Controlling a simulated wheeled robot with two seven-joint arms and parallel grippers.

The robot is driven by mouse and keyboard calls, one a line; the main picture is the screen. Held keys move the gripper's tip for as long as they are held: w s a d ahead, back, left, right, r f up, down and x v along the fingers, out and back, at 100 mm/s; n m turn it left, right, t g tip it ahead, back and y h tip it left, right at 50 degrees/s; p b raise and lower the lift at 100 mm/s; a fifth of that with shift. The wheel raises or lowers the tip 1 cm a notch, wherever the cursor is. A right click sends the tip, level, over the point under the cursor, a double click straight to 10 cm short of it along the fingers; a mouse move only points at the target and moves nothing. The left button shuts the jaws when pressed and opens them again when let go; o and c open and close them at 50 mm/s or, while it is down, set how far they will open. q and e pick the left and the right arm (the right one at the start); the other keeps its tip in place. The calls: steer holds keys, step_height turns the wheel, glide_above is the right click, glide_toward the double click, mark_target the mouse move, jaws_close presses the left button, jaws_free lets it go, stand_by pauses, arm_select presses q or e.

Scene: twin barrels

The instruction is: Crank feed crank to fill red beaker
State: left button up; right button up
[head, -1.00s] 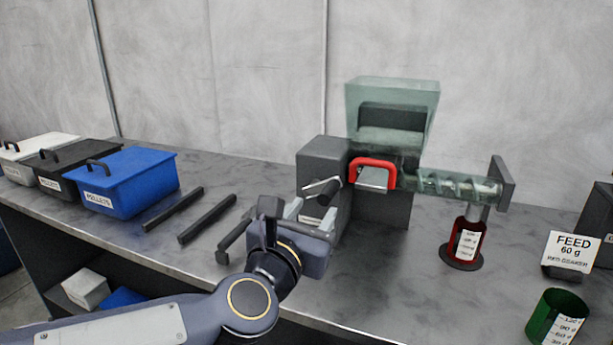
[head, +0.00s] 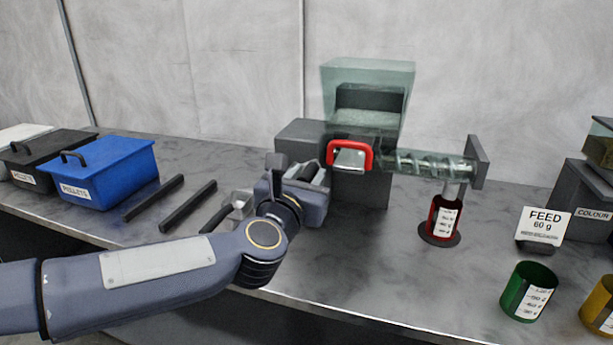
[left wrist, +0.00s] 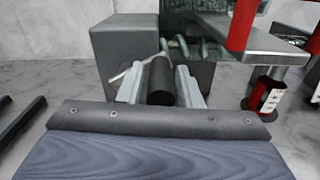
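The feeder has a clear hopper (head: 368,85), a grey housing (head: 300,140) and a clear screw tube (head: 425,165). The feed crank's black handle (left wrist: 160,82) lies between the two fingers of my left gripper (left wrist: 160,75), which look closed against its sides. A thin metal crank arm (left wrist: 125,74) shows behind it. In the head view my left gripper (head: 308,174) is in front of the housing and hides the crank. The red beaker (head: 446,218) stands upright under the tube's spout; its fill level cannot be told. My right gripper is not in view.
A red-handled slide (head: 350,155) sticks out close right of my left gripper. Dark bars (head: 188,207) and a blue pellet bin (head: 110,172) are to the left. A FEED 60 g sign (head: 545,224), a green beaker (head: 528,291) and a yellow beaker (head: 598,305) stand right.

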arm_select(q)
jaws_close()
steer(key=n+b, duration=0.2)
steer(key=b, duration=0.1)
steer(key=shift+w+a+r, duration=0.1)
steer(key=shift+a+r, duration=0.1)
steer(key=shift+a, duration=0.15)
steer(key=shift+a+r+n, duration=0.1)
steer(key=shift+r+n, duration=0.25)
steer(key=shift+n, duration=0.25)
steer(key=shift+o, duration=1.5)
jaws_free()
steer(key=v, duration=0.7)
steer(key=shift+s, duration=0.3)
steer(key=shift+a+r, duration=0.1)
